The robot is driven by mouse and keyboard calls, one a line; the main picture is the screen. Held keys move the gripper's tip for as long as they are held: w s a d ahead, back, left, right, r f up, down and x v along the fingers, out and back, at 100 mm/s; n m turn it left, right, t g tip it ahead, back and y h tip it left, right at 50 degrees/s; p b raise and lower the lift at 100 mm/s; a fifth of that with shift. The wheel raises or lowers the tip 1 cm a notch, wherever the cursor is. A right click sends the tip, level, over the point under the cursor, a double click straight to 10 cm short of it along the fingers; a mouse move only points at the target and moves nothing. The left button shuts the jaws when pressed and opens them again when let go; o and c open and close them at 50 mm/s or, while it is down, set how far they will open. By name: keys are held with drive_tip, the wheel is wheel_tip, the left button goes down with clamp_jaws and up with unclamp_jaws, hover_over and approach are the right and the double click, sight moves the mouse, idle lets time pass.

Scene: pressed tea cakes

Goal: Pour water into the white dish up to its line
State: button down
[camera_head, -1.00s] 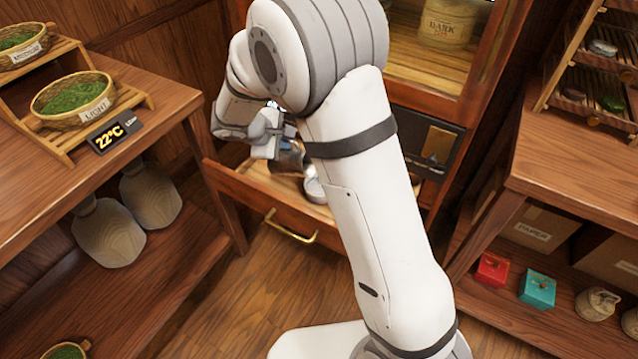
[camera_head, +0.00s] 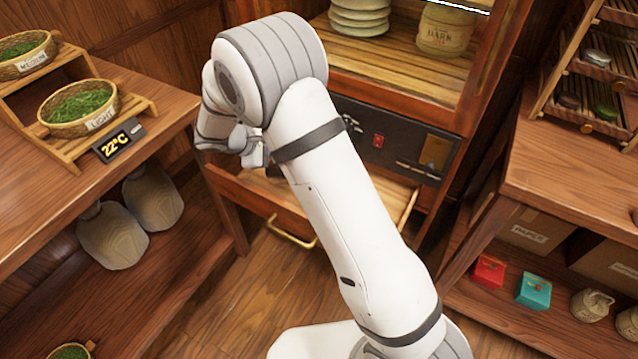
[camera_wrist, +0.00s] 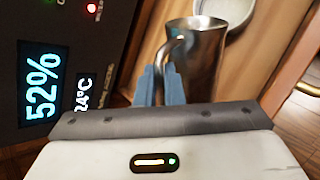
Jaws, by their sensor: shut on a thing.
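My gripper (camera_wrist: 162,85) is shut on the handle of a steel jug (camera_wrist: 203,72) in the wrist view. The jug's rim points toward the top of that view. Judged by the panel's sideways text, the jug looks tilted, but I cannot tell how far. The white dish (camera_wrist: 238,12) shows in part just beyond the jug's rim, cut off by the frame's top edge. Its line, and any water in the jug or dish, cannot be seen. In the head view my gripper (camera_head: 256,153) is partly covered by my arm, which hides the dish and most of the jug.
An open wooden drawer (camera_head: 385,193) with a brass handle (camera_head: 290,233) lies under the cabinet. A dark panel with a 52% display (camera_wrist: 42,85) is close on the left in the wrist view. Wooden shelves stand left (camera_head: 160,105) and right (camera_head: 570,150).

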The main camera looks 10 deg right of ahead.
drive_tip(key=shift+w+a+f+n+g+h+p, duration=0.2)
drive_tip(key=shift+w+a+f+n+h+p, duration=0.1)
drive_tip(key=shift+a+h+p, duration=0.3)
drive_tip(key=shift+w+a+f+n+g+h+p, duration=0.25)
drive_tip(key=shift+a+n+h+p, duration=0.1)
drive_tip(key=shift+h+p, duration=0.3)
drive_tip(key=shift+a+h, duration=0.1)
drive_tip(key=shift+h, duration=0.15)
idle(0.6)
drive_tip(key=shift+w+a+f, duration=0.1)
drive_tip(key=shift+f, duration=0.05)
drive_tip(key=shift+w+a+f+n+h, duration=0.25)
drive_tip(key=shift+a+n+h, duration=0.15)
drive_tip(key=shift+h, duration=0.1)
drive_tip(key=w+a+r+n+h+p, duration=0.1)
drive_tip(key=a+r+n+h+p, duration=0.1)
drive_tip(key=r+p, duration=0.3)
drive_tip(key=w+a+r+n+h+p, duration=0.1)
drive_tip(key=w+a+r+h+p, duration=0.1)
drive_tip(key=r, duration=1.2)
drive_tip(key=shift+a+n+h+p, duration=0.35)
drive_tip(key=shift+a+h+p, duration=0.6)
drive_tip(key=shift+p, duration=0.75)
drive_tip(key=shift+d+f+g, duration=0.1)
drive_tip(key=shift+g, duration=0.15)
